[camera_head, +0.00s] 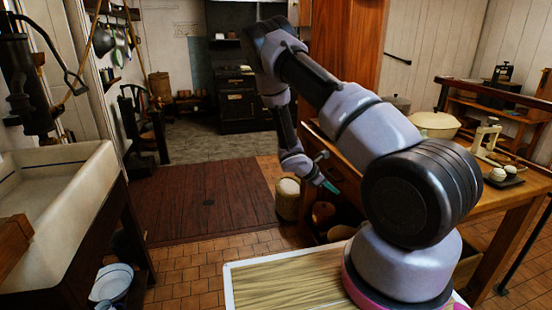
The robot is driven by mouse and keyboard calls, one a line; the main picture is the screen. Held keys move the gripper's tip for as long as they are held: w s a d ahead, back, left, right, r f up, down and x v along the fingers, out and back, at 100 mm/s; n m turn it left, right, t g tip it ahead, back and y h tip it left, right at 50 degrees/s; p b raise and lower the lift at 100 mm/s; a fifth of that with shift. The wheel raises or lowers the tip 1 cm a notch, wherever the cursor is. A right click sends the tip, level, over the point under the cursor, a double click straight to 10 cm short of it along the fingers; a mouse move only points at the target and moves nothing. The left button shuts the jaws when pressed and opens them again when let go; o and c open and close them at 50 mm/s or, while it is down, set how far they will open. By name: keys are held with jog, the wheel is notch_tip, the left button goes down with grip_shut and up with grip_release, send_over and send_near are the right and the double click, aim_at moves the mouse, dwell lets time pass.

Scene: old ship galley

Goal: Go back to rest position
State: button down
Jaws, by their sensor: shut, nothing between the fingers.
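My arm rises from its base at the lower right, bends over at the top, and its forearm hangs down near the middle of the view. My gripper (329,184) is at the end, small in the picture, pointing down and to the right. It is shut and empty, in front of the left end of the wooden table (518,190). I cannot tell whether it is touching the table, but a gap seems to show.
A white sink (75,185) stands at the left, with a bowl (111,284) below it. A dark stove (236,100) is at the back. A pale pot (435,124) and a scale (486,137) stand on the table. The brown wooden floor (205,200) in the middle is clear.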

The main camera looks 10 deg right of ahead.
jog(key=s+a+r+m+y, duration=0.2)
jog(key=r+m, duration=0.2)
jog(key=r, duration=0.5)
jog(key=s+a+r+m+t+y, duration=0.1)
jog(key=s+a+r+m+y, duration=0.3)
jog(key=r, duration=0.6)
jog(key=a+r+m, duration=0.1)
jog(key=r+m, duration=0.4)
jog(key=r, duration=0.4)
jog(key=s+a+r+m+t+y, duration=0.2)
jog(key=s+a+r+m+t, duration=0.1)
jog(key=s+r, duration=0.6)
jog(key=s+a+r+m+t+y, duration=0.2)
jog(key=s+a+r+m, duration=0.4)
jog(key=s+r, duration=0.3)
jog(key=shift+s+a+r+m+t+y, duration=0.35)
jog(key=shift+a+r+y, duration=0.2)
jog(key=shift+r+y, duration=0.2)
